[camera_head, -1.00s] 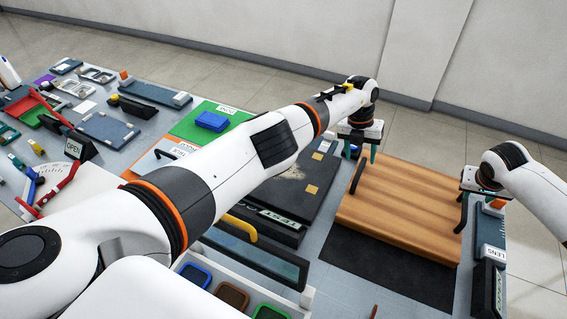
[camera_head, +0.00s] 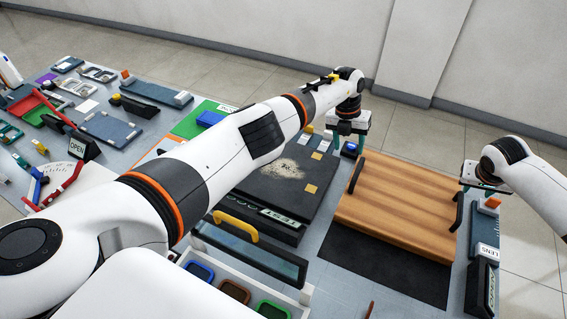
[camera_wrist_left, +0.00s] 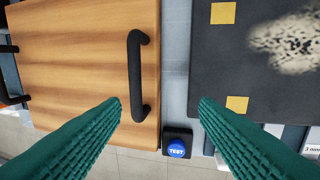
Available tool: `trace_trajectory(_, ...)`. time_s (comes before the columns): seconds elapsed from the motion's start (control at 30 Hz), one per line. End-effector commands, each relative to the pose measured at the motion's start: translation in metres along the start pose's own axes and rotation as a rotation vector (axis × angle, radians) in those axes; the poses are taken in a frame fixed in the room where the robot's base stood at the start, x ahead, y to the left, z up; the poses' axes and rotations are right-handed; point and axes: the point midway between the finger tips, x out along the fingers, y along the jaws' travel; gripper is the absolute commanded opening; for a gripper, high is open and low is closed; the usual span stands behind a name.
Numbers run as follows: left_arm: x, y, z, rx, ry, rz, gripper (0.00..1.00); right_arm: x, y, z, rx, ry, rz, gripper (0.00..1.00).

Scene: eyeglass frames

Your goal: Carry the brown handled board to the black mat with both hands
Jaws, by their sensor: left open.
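The brown handled board (camera_head: 405,205) lies flat at the right of the table, with a black handle on its left (camera_head: 355,176) and right (camera_head: 457,212) sides. The black mat (camera_head: 385,268) shows in front of the board, whose near edge overlaps it in view; whether they touch is unclear. My left gripper (camera_head: 346,142) is open and empty, above and behind the left handle. In the left wrist view the open fingers (camera_wrist_left: 160,105) point past the handle (camera_wrist_left: 136,75), which is not between them. My right gripper (camera_head: 482,188) is beside the board's right handle; its fingers are mostly hidden.
A dark test station (camera_head: 285,180) with yellow squares lies left of the board. A LENS stand (camera_head: 486,235) stands close on the right. My left arm hides part of the table.

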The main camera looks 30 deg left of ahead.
Motion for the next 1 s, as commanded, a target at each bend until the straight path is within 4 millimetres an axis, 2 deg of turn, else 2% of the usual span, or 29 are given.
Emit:
trace_trajectory(0.27, -0.011, -0.011, 0.000, 0.000, -0.001, 0.000, 0.55, -0.008, -0.002, 0.003, 0.000, 0.000, 0.000, 0.40)
trace_trajectory(0.57, -0.011, -0.010, 0.000, 0.000, -0.001, 0.000, 0.55, -0.008, -0.002, 0.003, 0.000, 0.000, 0.000, 0.40)
trace_trajectory(1.0, -0.034, -0.006, 0.000, 0.000, -0.001, 0.000, 0.55, -0.025, -0.002, 0.004, 0.000, 0.001, 0.000, 0.40)
